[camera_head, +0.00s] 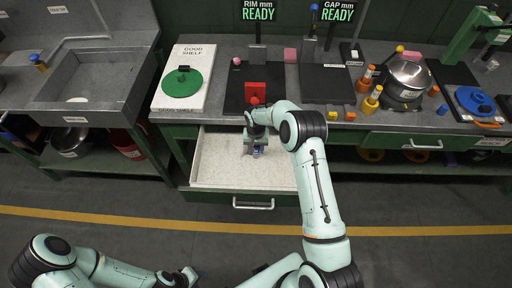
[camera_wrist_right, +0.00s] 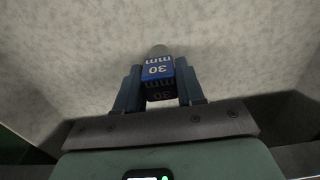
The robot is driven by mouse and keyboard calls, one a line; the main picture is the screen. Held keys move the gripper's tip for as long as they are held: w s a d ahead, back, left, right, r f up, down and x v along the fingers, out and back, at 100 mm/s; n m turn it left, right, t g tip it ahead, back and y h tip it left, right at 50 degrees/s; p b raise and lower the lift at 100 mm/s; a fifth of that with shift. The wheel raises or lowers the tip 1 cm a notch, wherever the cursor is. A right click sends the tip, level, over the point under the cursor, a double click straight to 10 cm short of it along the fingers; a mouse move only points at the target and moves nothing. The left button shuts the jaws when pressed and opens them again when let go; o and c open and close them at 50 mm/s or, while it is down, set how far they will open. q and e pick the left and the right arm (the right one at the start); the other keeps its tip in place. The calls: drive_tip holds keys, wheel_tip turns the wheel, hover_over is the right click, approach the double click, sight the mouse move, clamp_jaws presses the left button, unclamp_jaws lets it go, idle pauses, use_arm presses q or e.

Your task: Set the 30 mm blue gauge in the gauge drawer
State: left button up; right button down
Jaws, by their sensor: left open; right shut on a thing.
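The blue gauge (camera_wrist_right: 157,70), marked "30 mm", sits between the two fingers of my right gripper (camera_wrist_right: 160,90) in the right wrist view. My right gripper (camera_head: 256,151) is shut on it, inside the outline of the open gauge drawer (camera_head: 222,178) in the head view. The drawer's pale speckled floor lies behind the gauge; I cannot tell whether the gauge touches it. In the head view the gauge is mostly hidden by the gripper. My left gripper (camera_head: 190,278) is low at the bottom of the head view, open and away from the drawer.
A red block (camera_head: 255,90) stands on a dark plate above the drawer. The white good shelf (camera_head: 164,94) with a green lid (camera_head: 182,90) is at its left. A pot (camera_head: 406,78) and several orange pieces stand right. The drawer's left and front floor is clear.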

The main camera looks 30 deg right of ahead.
drive_tip(key=c, duration=0.7)
unclamp_jaws()
wheel_tip(320, 180, up, 12)
drive_tip(key=shift+r, duration=0.1)
